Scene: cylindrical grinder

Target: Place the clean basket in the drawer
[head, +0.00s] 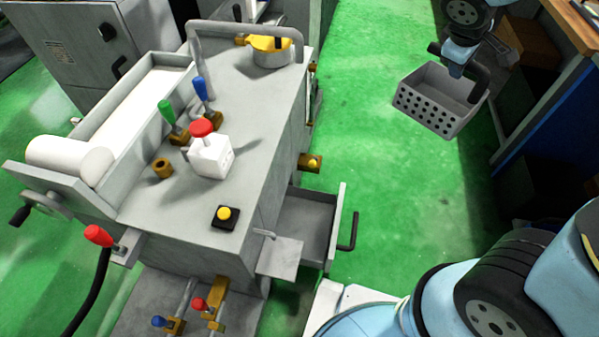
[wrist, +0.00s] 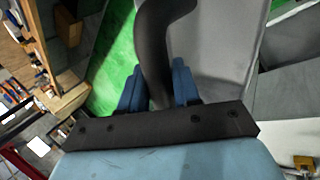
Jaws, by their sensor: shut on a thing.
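The grey basket (head: 437,99), with rows of round holes in its side, hangs in the air at the upper right of the head view. My gripper (head: 457,68) is shut on the basket's black handle, which shows between the blue fingers (wrist: 158,88) in the wrist view. The basket's grey wall (wrist: 215,50) fills the upper middle of the wrist view. The drawer (head: 308,226) stands pulled out of the grinder's side, with a black handle on its front. The visible part of its inside looks empty. The basket is apart from the drawer, beyond it and to the right.
The grey grinder (head: 255,130) fills the left, with levers, a red-topped white switch box (head: 208,150) and a yellow button (head: 224,215) on top. A small grey plate (head: 279,257) juts out beside the drawer. A workbench (head: 570,90) stands at right. Green floor between is clear.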

